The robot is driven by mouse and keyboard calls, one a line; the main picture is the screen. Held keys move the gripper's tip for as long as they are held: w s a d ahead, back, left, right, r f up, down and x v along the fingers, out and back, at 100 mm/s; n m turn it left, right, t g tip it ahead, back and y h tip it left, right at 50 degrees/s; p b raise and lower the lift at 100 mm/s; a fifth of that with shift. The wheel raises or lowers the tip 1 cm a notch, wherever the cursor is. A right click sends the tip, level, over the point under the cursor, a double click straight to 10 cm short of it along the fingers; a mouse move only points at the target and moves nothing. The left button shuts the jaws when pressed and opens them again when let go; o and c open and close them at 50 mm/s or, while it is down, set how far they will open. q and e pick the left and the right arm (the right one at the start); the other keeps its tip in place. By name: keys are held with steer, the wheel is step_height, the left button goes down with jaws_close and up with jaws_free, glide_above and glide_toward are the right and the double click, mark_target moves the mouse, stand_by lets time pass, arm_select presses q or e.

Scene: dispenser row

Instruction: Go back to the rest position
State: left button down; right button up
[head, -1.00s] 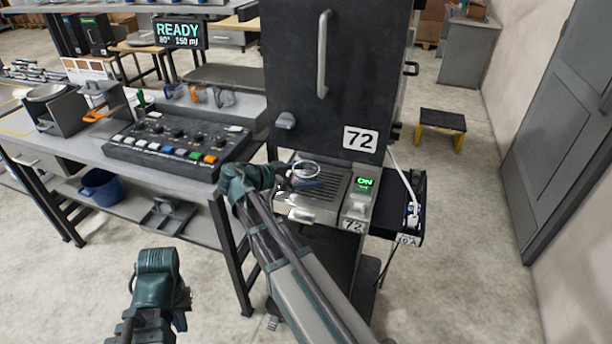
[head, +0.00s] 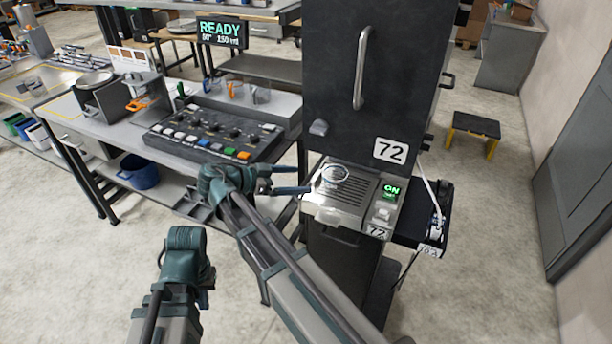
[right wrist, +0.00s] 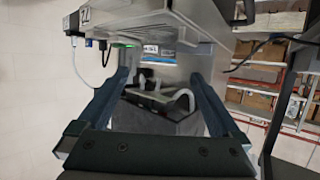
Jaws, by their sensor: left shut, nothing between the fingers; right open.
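My left gripper (head: 202,284) hangs low at the left of the head view, shut and empty, away from everything; its fingertips are largely hidden. My right gripper (head: 298,182) is raised in front of the dispenser 72 (head: 345,215). Its two fingers point right and stand apart, open and empty. The wrist view also shows them spread (right wrist: 168,90). A clear glass cup (head: 335,176) stands on the dispenser's grille, just beyond the right fingertips, and looks free of them.
A green ON light (head: 391,191) glows on the dispenser. A step stool (head: 472,133) stands to the right. Floor before the bench is clear.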

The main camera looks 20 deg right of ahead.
steer(key=shift+a, duration=0.2)
steer(key=s+a+f+n+y, duration=0.6)
steer(key=s+a+n, duration=0.2)
steer(key=a+n, duration=0.1)
steer(key=s+a+f+n+y+p, duration=0.1)
steer(key=s+a+f+n+y, duration=0.5)
steer(key=n, duration=0.6)
steer(key=s+a+f, duration=0.1)
steer(key=s+a, duration=0.1)
steer(key=a, duration=0.1)
steer(key=shift+s+a+n+y, duration=0.3)
steer(key=shift+y, duration=0.1)
